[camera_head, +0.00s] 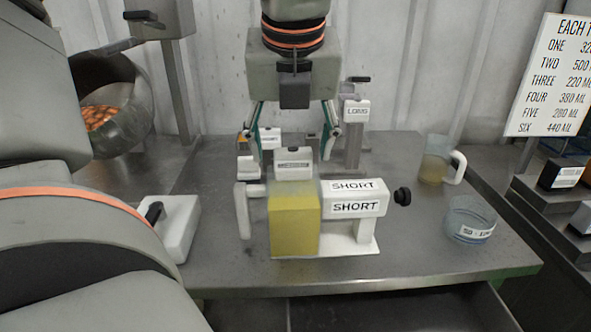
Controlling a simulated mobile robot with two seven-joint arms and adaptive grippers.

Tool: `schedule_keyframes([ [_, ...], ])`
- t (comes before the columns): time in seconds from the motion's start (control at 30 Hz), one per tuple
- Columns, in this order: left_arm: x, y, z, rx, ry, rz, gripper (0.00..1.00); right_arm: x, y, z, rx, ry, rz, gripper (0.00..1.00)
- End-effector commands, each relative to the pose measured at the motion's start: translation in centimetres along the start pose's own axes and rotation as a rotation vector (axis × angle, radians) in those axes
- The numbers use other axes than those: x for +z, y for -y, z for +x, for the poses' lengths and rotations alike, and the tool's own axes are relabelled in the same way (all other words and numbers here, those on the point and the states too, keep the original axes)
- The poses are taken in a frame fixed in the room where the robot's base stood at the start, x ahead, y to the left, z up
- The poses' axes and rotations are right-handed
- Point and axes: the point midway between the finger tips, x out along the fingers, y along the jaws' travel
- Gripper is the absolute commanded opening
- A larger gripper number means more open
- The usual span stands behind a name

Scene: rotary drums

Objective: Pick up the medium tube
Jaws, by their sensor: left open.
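My left gripper (290,138) comes down over the middle of the table, its two teal-edged fingers spread wide apart. Nothing is clearly held between them. Around the fingers stand small labelled pieces: a white-labelled one (268,138) by the left finger and a grey one marked LONG (356,112) beyond the right finger. A block with a small label (294,165) stands in front of the gripper; its lettering is too small to read surely. I cannot tell which piece is the medium tube; it may be partly hidden. My right gripper is not in view.
In front stands a yellow-filled clear vessel (293,225) beside a white stand marked SHORT (355,206) with a black knob. A jug (436,160) and a labelled glass bowl (470,220) are at right. A white box (178,225) and a drum (110,105) are at left.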

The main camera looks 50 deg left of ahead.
Motion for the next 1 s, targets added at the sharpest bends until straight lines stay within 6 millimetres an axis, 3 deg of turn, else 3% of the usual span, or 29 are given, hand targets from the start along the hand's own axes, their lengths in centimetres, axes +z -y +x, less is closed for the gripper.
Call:
schedule_keyframes([
  [0.23,0.2,0.2,3.6,0.003,-0.004,0.001,0.62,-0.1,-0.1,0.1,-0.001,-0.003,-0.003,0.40],
  [0.57,0.3,0.2,4.0,0.000,-0.001,0.001,0.62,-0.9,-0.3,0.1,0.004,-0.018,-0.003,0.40],
  [0.7,0.3,0.2,4.0,0.000,-0.001,0.001,0.26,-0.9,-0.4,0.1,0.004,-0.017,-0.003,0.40],
  [1.0,0.3,0.2,4.0,0.001,-0.001,0.001,0.24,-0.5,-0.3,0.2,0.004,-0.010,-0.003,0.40],
])
